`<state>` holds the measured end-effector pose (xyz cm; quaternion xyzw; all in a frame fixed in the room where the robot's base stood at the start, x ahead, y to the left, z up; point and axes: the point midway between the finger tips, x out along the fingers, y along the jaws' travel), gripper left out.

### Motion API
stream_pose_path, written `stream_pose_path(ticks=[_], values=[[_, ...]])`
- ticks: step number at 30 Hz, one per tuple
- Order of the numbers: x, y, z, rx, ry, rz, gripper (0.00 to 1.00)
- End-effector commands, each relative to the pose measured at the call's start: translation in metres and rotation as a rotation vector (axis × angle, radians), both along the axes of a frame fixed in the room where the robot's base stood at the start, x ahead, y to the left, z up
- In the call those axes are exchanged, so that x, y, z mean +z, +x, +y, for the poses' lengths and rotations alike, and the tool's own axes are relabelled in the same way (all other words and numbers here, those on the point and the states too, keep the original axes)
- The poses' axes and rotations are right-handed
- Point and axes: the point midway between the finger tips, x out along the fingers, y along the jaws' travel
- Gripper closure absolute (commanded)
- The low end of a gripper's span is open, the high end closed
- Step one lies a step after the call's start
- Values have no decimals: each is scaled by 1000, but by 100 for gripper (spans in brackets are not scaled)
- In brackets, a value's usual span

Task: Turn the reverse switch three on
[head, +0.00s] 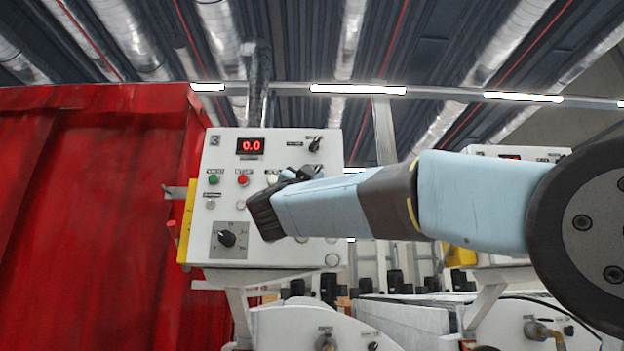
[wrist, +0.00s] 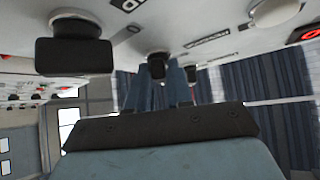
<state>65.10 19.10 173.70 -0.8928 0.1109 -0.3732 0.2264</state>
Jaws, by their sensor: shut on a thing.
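The white control panel marked 3 (head: 210,165) faces me in the head view, with a display reading 0.0 (head: 251,146). My gripper (head: 292,174) is in front of its right half and hides part of it. In the wrist view my gripper (wrist: 156,88) has its two blue-grey fingers on either side of a small black switch knob (wrist: 157,66), shut on it. The label beside this knob is too small to read, so I cannot tell from it that this is the reverse switch. A black knob (head: 315,145) shows at the panel's top right, clear of my gripper.
A green button (head: 213,179), a red button (head: 243,180) and a large rotary knob (head: 227,238) are on the panel's left. A large black knob (wrist: 75,52) is close to my gripper in the wrist view. A red curtain-like wall (head: 90,220) stands left. Another panel (head: 520,153) is at right.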

Motion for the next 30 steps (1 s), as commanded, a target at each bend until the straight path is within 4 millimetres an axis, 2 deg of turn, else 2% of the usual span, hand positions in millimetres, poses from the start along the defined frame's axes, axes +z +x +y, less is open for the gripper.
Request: stream_pose_path(ticks=[17, 18, 24, 30], values=[[3, -1, -2, -3, 31, -6, 100], [3, -1, -2, -3, 31, -6, 76], [2, -1, -1, -3, 30, -4, 58], [1, -1, -1, -3, 30, -3, 58]])
